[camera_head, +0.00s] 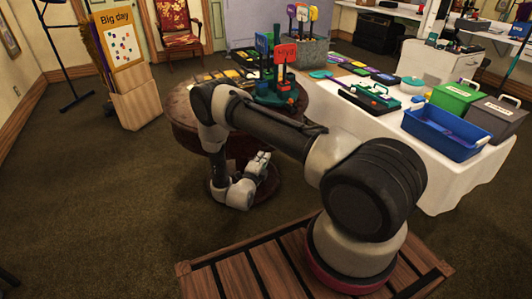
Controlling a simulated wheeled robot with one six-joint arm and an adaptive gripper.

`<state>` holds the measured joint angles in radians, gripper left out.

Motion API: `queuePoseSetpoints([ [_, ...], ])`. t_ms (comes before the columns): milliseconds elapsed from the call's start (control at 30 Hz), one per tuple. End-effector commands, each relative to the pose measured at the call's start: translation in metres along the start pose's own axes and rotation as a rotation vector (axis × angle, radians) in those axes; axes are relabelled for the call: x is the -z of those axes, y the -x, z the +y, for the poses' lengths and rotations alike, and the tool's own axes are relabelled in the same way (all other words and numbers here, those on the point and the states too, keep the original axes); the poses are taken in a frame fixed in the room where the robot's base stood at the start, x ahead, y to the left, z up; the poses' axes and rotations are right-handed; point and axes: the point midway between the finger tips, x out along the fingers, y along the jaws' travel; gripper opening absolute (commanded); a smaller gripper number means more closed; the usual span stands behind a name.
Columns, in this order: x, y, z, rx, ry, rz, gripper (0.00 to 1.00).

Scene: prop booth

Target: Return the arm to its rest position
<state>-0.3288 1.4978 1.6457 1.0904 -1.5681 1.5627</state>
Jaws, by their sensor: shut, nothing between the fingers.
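My arm rises from its base at the lower right and reaches left across the middle of the view. It bends down at the far left end. My gripper (263,162) is at the end of the folded wrist, in front of the round table's lower part and below its top. The fingers look small and close together, with nothing seen in them. The upper arm passes in front of part of the round dark red table (181,115) and hides some of its top.
The table holds colored signs on a green stand (275,97) and flat cards. A white-covered table (445,178) at right bears a blue bin (446,134), a green box (454,98) and a grey box (497,117). A crate with a "Big day" board (120,43) stands left. Carpet is clear front left.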

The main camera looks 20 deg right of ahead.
Motion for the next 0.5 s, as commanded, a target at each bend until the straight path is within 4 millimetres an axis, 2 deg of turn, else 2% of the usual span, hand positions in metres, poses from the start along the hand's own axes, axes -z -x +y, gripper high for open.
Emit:
queuePoseSetpoints([
  [100, 0.001, 0.007, 0.000, 0.000, 0.000, 0.000, 0.00],
  [300, 0.001, 0.009, 0.002, -0.008, 0.046, 0.001, 0.00],
  [367, 0.000, 0.009, 0.017, -0.073, 0.118, -0.007, 0.00],
  [467, -0.007, 0.015, 0.061, -0.251, 0.280, -0.081, 0.00],
  [500, -0.007, 0.023, 0.082, -0.341, 0.363, -0.131, 0.00],
])
